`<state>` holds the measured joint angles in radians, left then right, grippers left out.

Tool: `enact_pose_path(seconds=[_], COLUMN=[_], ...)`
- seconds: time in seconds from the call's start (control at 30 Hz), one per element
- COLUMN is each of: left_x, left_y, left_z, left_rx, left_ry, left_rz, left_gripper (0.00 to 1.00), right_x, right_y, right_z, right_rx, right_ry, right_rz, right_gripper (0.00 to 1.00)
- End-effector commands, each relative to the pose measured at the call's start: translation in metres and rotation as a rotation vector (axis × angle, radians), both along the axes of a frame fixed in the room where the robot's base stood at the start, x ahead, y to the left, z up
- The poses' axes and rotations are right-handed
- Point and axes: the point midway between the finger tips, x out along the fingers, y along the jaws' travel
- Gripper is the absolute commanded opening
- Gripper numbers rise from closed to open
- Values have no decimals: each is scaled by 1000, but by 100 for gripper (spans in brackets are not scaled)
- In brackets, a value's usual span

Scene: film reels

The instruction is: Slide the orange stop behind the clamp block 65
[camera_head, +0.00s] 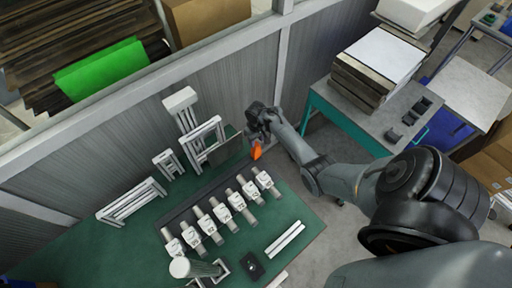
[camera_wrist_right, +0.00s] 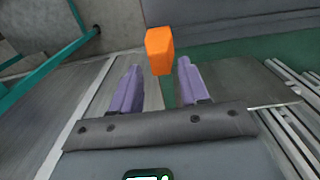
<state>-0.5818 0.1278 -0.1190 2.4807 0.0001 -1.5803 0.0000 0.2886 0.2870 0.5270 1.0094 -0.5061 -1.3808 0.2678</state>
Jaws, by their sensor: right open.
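The orange stop (camera_head: 256,150) is at the far right end of a dark rail on the green table (camera_head: 300,207). It also shows in the right wrist view (camera_wrist_right: 159,48), just beyond and between the fingertips. My right gripper (camera_head: 258,138) is open at the stop; its two purple fingers (camera_wrist_right: 157,72) stand apart with a gap around it. Several white clamp blocks (camera_head: 238,203) stand in a slanted row along the rail. Their labels are too small to read, so I cannot tell which is 65. My left gripper is not in view.
White frames (camera_head: 131,201) stand behind the rail at the left. White bars (camera_head: 286,238), a small black box (camera_head: 252,266) and a white cylinder (camera_head: 182,267) are at the front. A grey wall (camera_head: 235,85) bounds the back.

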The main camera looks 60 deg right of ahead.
Motion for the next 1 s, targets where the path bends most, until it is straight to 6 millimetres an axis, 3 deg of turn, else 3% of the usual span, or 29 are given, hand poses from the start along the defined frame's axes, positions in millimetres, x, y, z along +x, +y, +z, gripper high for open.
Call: enact_pose_path(seconds=[0.1,0.33,0.83,1.0], left_x=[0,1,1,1], left_y=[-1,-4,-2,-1], left_z=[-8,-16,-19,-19], left_rx=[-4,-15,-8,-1], left_ry=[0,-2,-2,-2], left_rz=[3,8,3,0], left_gripper=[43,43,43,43], right_x=[0,0,0,0], right_y=[0,0,-1,0], right_z=[-23,-51,-62,-62], right_rx=[0,-1,-2,-2], right_ry=[2,1,0,0], right_rz=[-1,0,-1,0], right_gripper=[45,45,45,20])
